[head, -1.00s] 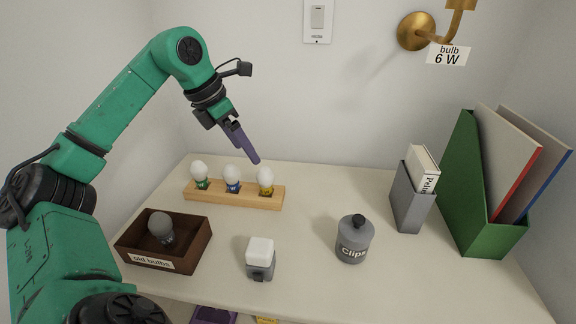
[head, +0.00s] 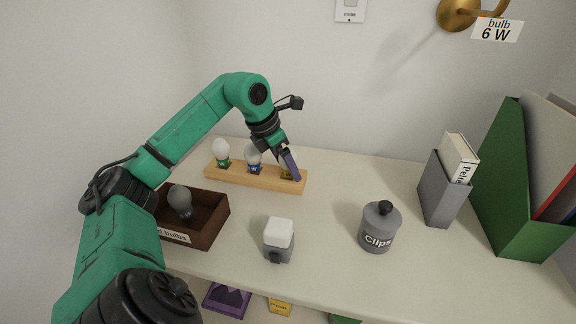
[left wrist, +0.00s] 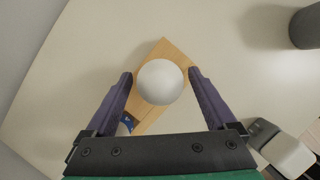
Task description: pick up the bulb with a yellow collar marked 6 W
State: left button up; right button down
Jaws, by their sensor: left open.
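The wooden rack (head: 230,176) on the table holds a green-collared bulb (head: 221,151), a blue-collared bulb (head: 254,158) and, at its right end, the yellow-collared bulb (head: 286,175). My left gripper (head: 292,166) is around the yellow-collared bulb and hides most of it in the head view. In the left wrist view the white globe of this bulb (left wrist: 160,82) lies between the two open purple fingers, with a gap on each side. Its collar is hidden under the globe there. My right gripper is not in view.
A brown box of old bulbs (head: 213,226) with a grey bulb stands at the front left. A white-topped grey object (head: 279,240), a Clips jar (head: 379,228), a grey book holder (head: 440,194) and a green file holder (head: 503,190) stand to the right. A "bulb 6 W" sign (head: 496,30) hangs on the wall.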

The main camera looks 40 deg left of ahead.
pick_arm(q)
jog(key=shift+r, duration=0.1)
jog(key=c, duration=1.4)
